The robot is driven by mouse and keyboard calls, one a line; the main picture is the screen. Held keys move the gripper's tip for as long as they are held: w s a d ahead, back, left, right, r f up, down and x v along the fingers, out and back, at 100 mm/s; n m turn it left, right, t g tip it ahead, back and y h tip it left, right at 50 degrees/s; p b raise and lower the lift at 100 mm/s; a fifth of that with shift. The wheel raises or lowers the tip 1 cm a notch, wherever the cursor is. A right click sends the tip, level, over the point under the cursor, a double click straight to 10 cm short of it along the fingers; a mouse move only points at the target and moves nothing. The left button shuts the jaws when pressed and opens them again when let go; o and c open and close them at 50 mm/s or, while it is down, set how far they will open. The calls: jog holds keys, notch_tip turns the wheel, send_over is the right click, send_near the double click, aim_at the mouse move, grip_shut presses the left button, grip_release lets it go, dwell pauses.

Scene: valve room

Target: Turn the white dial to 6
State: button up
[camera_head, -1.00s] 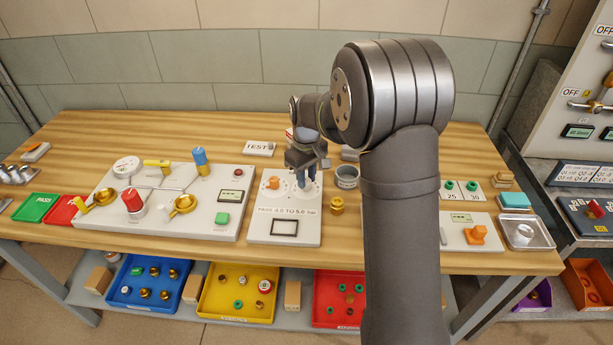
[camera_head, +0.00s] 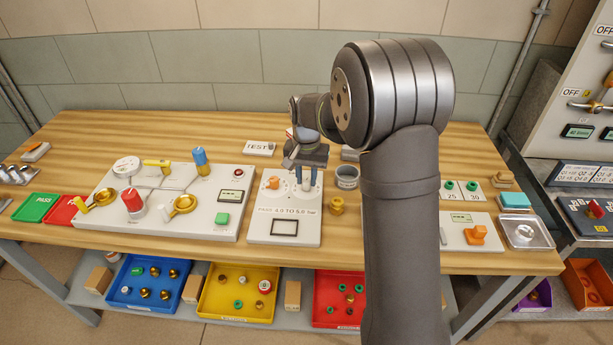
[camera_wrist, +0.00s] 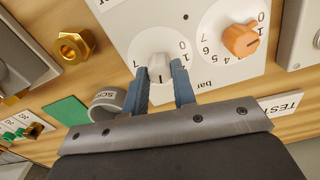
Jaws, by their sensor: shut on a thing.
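The white dial (camera_wrist: 157,64) sits on the light panel (camera_wrist: 124,22) in the wrist view, on a round white scale. The numbers 7, 0 and 1 show around it; the others are hidden by my gripper or unreadable. A dark mark shows on the knob's side toward my gripper; I cannot tell its exact reading. My gripper (camera_wrist: 160,68) is shut on the white dial, one blue-grey finger on each side. In the head view my gripper (camera_head: 306,187) points down at the panel (camera_head: 262,231), its fingers largely hiding the dial.
An orange dial (camera_wrist: 240,40) with its own scale sits beside the white one. A grey cup (camera_head: 347,177) and a brass fitting (camera_head: 337,205) stand close to the panel's right. The valve board (camera_head: 155,224) lies to the left, and a TEST sign (camera_head: 258,148) behind.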

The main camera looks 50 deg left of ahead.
aim_at(306, 180)
jog(key=m, duration=1.1)
jog(key=shift+m, duration=0.5)
jog(key=o, duration=1)
notch_tip(306, 180, up, 18)
jog(key=shift+f, duration=0.25)
